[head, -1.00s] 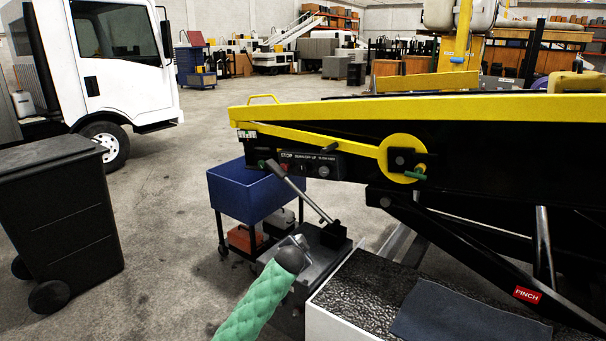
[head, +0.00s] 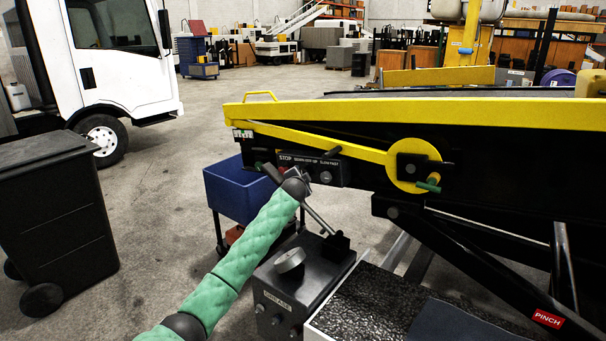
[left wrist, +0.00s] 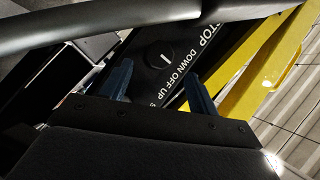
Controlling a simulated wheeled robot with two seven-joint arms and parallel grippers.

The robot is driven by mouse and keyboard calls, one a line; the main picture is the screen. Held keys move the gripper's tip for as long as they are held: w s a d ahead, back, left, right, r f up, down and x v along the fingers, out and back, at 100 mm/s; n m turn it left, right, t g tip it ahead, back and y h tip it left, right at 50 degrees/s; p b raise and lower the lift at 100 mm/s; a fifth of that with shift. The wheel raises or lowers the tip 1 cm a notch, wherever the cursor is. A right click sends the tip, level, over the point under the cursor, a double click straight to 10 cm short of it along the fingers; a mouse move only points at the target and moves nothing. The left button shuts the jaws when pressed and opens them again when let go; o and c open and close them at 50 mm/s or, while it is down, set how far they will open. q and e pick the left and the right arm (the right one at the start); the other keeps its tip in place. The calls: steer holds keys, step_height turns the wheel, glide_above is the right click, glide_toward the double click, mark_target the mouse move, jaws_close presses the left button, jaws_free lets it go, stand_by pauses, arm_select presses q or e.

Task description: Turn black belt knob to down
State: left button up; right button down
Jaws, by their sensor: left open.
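The black belt knob (left wrist: 160,54) is a round dial with a short white pointer line, in the left wrist view. It sits on the black control panel (left wrist: 176,88) beside the printed words DOWN OFF UP. My left gripper (left wrist: 157,88) is open, with its two dark blue fingers apart and nothing between them. The knob appears beyond the fingertips, roughly in line with the gap; I see no contact. In the head view the left gripper (head: 300,182) is in front of the panel (head: 326,171) and hides the knob. My right gripper is not in view.
A slanted lever (head: 318,218) rises from a grey box (head: 290,290) close by my left gripper. A yellow bar (head: 330,142) runs above the panel to a yellow disc (head: 407,166). A blue cart (head: 235,195) stands behind, and a black bin (head: 60,220) at left.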

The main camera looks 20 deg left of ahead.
arm_select(q)
steer(key=p+x, duration=0.1)
steer(key=x, duration=0.4)
steer(key=shift+f, duration=0.2)
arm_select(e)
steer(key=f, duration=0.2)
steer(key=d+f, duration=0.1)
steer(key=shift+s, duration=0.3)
arm_select(q)
steer(key=shift+c, duration=0.4)
